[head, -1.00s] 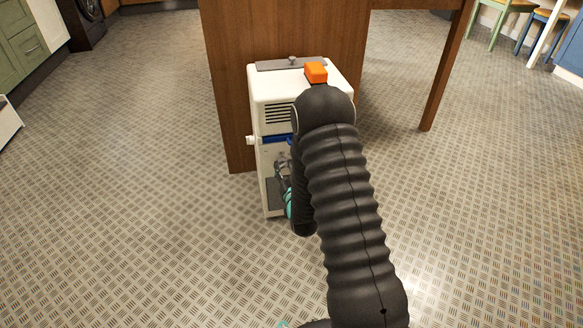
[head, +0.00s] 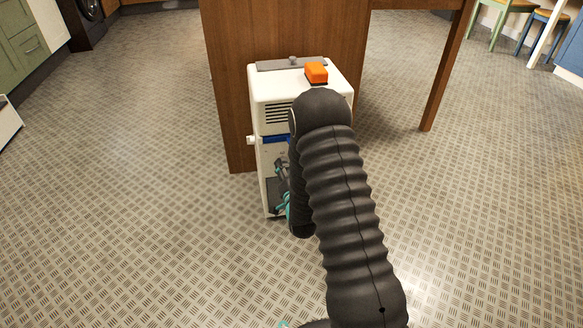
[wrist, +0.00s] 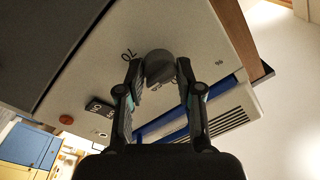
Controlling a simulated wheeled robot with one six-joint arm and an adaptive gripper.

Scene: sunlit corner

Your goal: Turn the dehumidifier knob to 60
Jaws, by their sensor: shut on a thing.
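The white dehumidifier (head: 270,88) stands on the floor against a wooden panel, its front partly hidden by my arm. In the wrist view its pale front panel (wrist: 190,38) appears tilted. The dark grey round knob (wrist: 160,65) sits on that panel between my two fingers. A "70" mark (wrist: 129,54) is just left of the knob, and a smaller mark (wrist: 219,63) to the right is too small to read surely. My gripper (wrist: 160,75) is shut on the knob. The knob's pointer cannot be made out. In the head view my gripper (head: 281,172) is partly hidden behind my arm.
An orange block (head: 316,72) rests on the dehumidifier's top. A white stub (head: 251,140) sticks out on its left side. A wooden table leg (head: 447,70) stands to the right. The patterned floor around is open. Dark switches (wrist: 98,106) and a vent (wrist: 228,121) show on the panel.

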